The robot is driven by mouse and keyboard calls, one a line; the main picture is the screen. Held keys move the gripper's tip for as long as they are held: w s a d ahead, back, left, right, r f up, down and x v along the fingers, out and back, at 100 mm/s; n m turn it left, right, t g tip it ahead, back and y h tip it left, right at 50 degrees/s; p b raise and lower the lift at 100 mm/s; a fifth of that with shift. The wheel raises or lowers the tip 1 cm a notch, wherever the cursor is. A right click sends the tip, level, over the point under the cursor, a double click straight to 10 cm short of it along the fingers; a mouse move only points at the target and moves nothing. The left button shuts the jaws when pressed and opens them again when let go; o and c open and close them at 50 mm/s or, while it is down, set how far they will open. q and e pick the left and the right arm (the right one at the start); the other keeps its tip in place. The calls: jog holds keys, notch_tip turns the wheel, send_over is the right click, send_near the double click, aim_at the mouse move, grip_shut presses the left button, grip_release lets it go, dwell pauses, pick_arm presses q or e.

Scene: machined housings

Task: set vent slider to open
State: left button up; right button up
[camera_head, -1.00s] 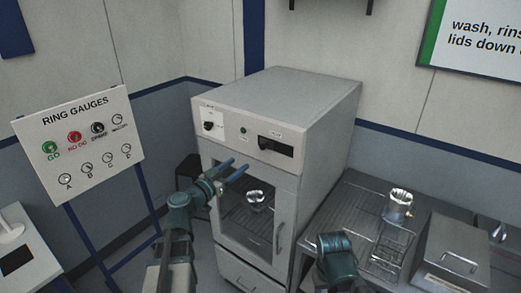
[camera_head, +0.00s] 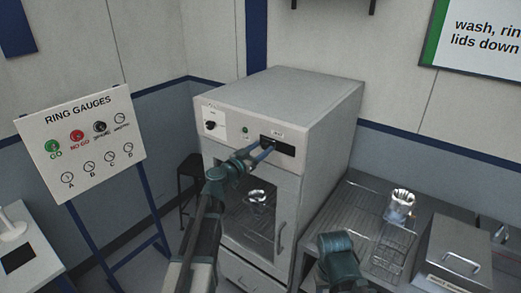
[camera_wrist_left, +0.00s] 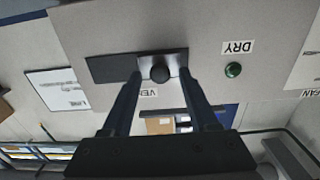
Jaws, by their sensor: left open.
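The vent slider is on the upper front of the grey oven-like cabinet (camera_head: 325,110). Its dark slot (camera_head: 286,149) shows beyond my left gripper (camera_head: 266,151) in the head view. In the left wrist view, which is upside down, the slot (camera_wrist_left: 108,69) has a silver plate and a round black knob (camera_wrist_left: 160,74) at its right end. That is the left end in the head view. My left gripper (camera_wrist_left: 159,84) is open, with one finger on each side of the knob. Whether a finger touches it I cannot tell. The right gripper's fingers do not show.
A green lamp (camera_wrist_left: 233,70) marked DRY and a dial (camera_head: 210,126) sit beside the slot. The cabinet's glass door (camera_head: 258,200) has a handle below. A wire rack (camera_head: 395,245), metal cup (camera_head: 401,204) and steel box (camera_head: 460,250) stand right. A ring gauge board (camera_head: 85,145) stands left.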

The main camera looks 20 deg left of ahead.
pick_arm(q)
jog(key=shift+c, duration=0.3)
grip_shut()
dwell(1.1)
